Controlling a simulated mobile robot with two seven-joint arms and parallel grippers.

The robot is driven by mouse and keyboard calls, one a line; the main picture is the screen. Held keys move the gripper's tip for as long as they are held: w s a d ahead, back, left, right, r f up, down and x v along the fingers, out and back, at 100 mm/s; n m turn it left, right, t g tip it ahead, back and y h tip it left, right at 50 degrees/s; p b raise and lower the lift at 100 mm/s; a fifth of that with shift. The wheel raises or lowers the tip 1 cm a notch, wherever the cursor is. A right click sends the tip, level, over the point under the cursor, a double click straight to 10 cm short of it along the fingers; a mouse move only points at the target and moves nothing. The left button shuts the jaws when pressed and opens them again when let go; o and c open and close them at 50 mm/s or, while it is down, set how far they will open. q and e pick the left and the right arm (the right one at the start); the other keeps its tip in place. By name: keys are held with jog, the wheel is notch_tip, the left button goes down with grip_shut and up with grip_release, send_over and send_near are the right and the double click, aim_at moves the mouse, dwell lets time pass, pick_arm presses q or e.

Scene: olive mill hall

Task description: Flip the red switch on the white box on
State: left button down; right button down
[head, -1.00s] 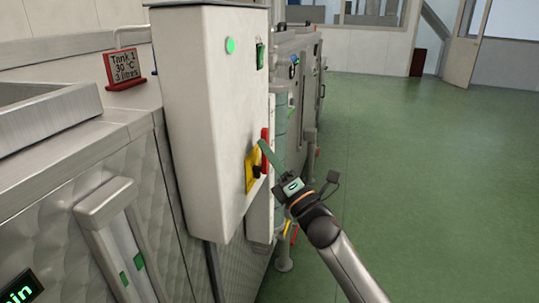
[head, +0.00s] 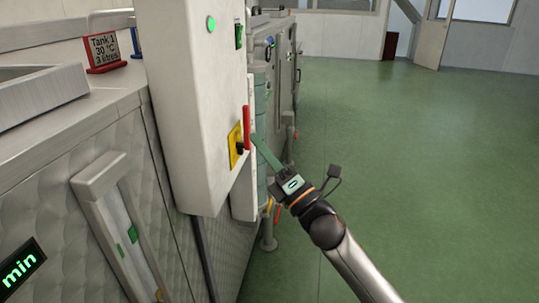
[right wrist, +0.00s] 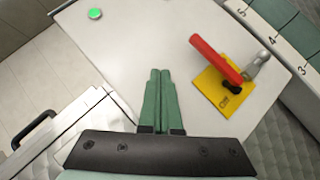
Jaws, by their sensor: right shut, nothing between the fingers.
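The white box (head: 185,110) stands at the left of the head view with its front face seen at a slant. Its red switch handle (head: 246,128) stands upright over a yellow plate (head: 235,146). In the right wrist view the red handle (right wrist: 215,57) slants across the yellow plate (right wrist: 222,90), right of my fingers. My right gripper (head: 254,138) is shut and empty. Its green fingertips are close to the handle's right side in the head view; the wrist view shows the fingertips (right wrist: 160,73) apart from it, over bare box face. My left gripper is not in view.
A round green light (head: 211,23) and a small green fitting (head: 238,36) sit higher on the box. A Tank 1 sign (head: 106,48) stands on the metal machine at left. More machinery stands behind the box. The green floor at right is clear.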

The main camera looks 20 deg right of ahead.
jog(key=shift+s+d, duration=0.15)
jog(key=shift+s, duration=0.75)
jog(key=shift+s+d, duration=0.15)
jog(key=shift+s, duration=0.75)
jog(key=s+f+m+g+h+p, duration=0.1)
jog(key=s+f+m+g+h, duration=0.2)
jog(key=f+m, duration=0.7)
jog(key=s+f+m+g+h+p, duration=0.1)
jog(key=s+f+m+g+h, duration=0.35)
jog(key=f, duration=0.95)
jog(key=s+a+f+m+g+y, duration=0.1)
jog(key=s+a+f+m+g, duration=0.1)
jog(key=s+f+m, duration=0.4)
jog(key=s+a+f+m+g+p, duration=0.1)
jog(key=s+f+m+g, duration=0.3)
jog(key=s+f, duration=0.7)
jog(key=shift+a+f+m+y+p, duration=0.35)
jog(key=shift+a+m, duration=0.15)
jog(key=shift+m, duration=0.65)
jog(key=shift+a+r, duration=0.1)
jog(key=shift+a, duration=0.05)
